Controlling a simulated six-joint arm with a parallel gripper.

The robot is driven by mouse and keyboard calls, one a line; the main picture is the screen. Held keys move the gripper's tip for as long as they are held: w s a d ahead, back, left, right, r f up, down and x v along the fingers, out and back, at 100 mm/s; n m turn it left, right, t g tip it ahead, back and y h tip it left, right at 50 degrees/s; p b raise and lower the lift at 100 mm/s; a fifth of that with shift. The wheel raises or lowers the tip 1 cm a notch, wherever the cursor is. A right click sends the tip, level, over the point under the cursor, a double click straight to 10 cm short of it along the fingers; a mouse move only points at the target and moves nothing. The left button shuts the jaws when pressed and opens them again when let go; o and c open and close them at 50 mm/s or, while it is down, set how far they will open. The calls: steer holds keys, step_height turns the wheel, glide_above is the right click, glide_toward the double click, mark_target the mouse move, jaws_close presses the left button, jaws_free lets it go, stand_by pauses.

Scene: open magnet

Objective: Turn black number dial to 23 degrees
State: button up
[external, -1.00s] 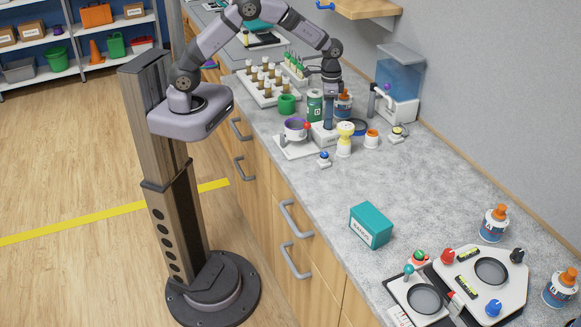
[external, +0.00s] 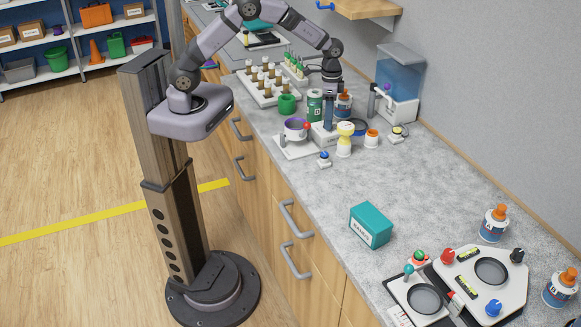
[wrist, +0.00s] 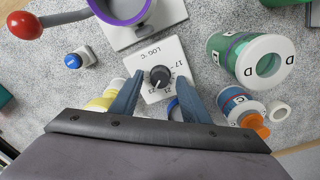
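The black number dial (wrist: 160,74) sits on a square white plate (wrist: 153,55) marked "LOG °C" in the wrist view, with numbers printed around it that appear upside down. A pale pointer mark on the dial faces the lower left; the number it meets is too small to read surely. My gripper (wrist: 158,79) is open, with one blue-grey finger on each side of the dial. Contact with the dial cannot be told. In the external view my gripper (external: 328,126) points down over the white dial unit (external: 319,141), and the dial itself is hidden.
A purple-rimmed pot (external: 295,128) with a red-knobbed handle stands close left of the dial.

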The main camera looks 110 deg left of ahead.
step_height(320, 180, up, 6)
steer(key=shift+a+r+b, duration=0.15)
steer(key=shift+r+b, duration=0.1)
steer(key=shift+b, duration=0.9)
steer(key=shift+r, duration=0.45)
steer(key=shift+r, duration=0.15)
steer(key=a+r+m+y+p, duration=0.2)
steer(key=a+r+y+p, duration=0.2)
steer(key=r, duration=0.3)
steer(key=s+d+f+m+t+b, duration=0.1)
steer(key=s+d+f, duration=0.1)
steer(key=d, duration=0.6)
steer(key=s+d+f+m, duration=0.1)
steer(key=s+d+f, duration=0.15)
steer(key=d, duration=0.45)
steer(key=s+d+f+h+b, duration=0.1)
steer(key=s+d+f, duration=0.3)
steer(key=s+d, duration=0.2)
steer(key=s+d+f+n+g+h+b, duration=0.1)
steer(key=s+d+f+h+b, duration=0.1)
steer(key=s+d+f, duration=0.2)
steer(key=s+d, duration=0.3)
steer(key=s, duration=0.1)
steer(key=shift+s+f+h, duration=0.3)
steer(key=shift+f, duration=0.05)
